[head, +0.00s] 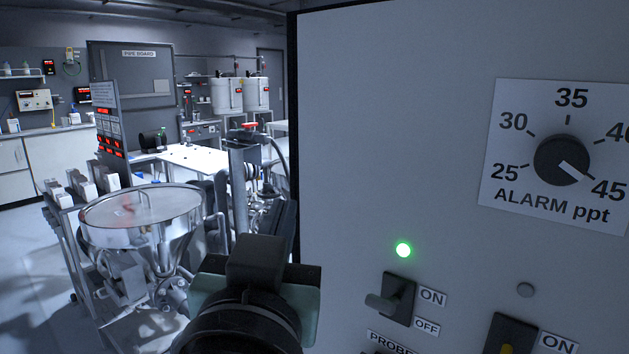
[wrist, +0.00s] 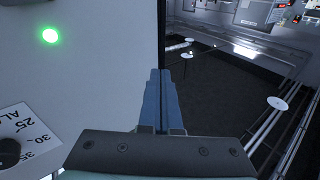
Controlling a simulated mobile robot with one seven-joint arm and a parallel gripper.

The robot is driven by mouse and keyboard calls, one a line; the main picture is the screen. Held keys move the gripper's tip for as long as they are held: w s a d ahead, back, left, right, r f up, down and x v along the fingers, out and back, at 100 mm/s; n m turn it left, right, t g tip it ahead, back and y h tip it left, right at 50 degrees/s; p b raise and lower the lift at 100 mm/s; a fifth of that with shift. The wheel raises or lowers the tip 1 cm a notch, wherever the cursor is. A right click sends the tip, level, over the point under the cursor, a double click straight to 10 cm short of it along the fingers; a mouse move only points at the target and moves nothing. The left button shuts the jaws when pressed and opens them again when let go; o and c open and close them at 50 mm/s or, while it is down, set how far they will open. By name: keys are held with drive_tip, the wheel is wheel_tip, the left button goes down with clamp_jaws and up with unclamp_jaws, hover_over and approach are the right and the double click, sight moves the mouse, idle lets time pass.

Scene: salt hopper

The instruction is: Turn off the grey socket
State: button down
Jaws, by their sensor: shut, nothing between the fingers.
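A grey toggle switch (head: 390,299) with ON and OFF labels is on the white panel in the head view. A lit green lamp (head: 403,250) is just above it, and also shows in the wrist view (wrist: 49,36). I cannot tell for sure which way its lever is set. No thing marked as a socket is readable. My gripper (wrist: 160,74) is shut and empty, its blue fingers beside the panel's edge in the wrist view. In the head view my wrist is left of the switch and hides the fingers.
A steel hopper (head: 140,237) stands left, with a white bench (head: 205,161) behind.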

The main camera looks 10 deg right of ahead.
drive_tip(key=s+d+r+m+g+h+p, duration=0.1)
drive_tip(key=s+d+r+m+g+p, duration=0.1)
drive_tip(key=g+p, duration=0.4)
drive_tip(key=s+d+r+m+g+h+p, duration=0.1)
drive_tip(key=s+g+p, duration=0.4)
drive_tip(key=p, duration=1.1)
drive_tip(key=d+r+m+g, duration=0.1)
drive_tip(key=m, duration=0.1)
drive_tip(key=shift+s+d+r+m+g+p, duration=0.15)
drive_tip(key=shift+s+r+m+g+p, duration=0.15)
drive_tip(key=shift+r+m+p, duration=0.1)
drive_tip(key=shift+w, duration=0.1)
hover_over(377, 310)
drive_tip(key=d, duration=0.1)
drive_tip(key=f, duration=0.6)
drive_tip(key=shift+w, duration=0.3)
drive_tip(key=f, duration=0.1)
drive_tip(key=f+p, duration=0.1)
drive_tip(key=f, duration=0.1)
drive_tip(key=shift+s+a, duration=0.1)
drive_tip(key=shift+a, duration=0.1)
drive_tip(key=shift+s+a+f, duration=0.2)
drive_tip(key=shift+a+f, duration=0.1)
drive_tip(key=shift+f, duration=0.35)
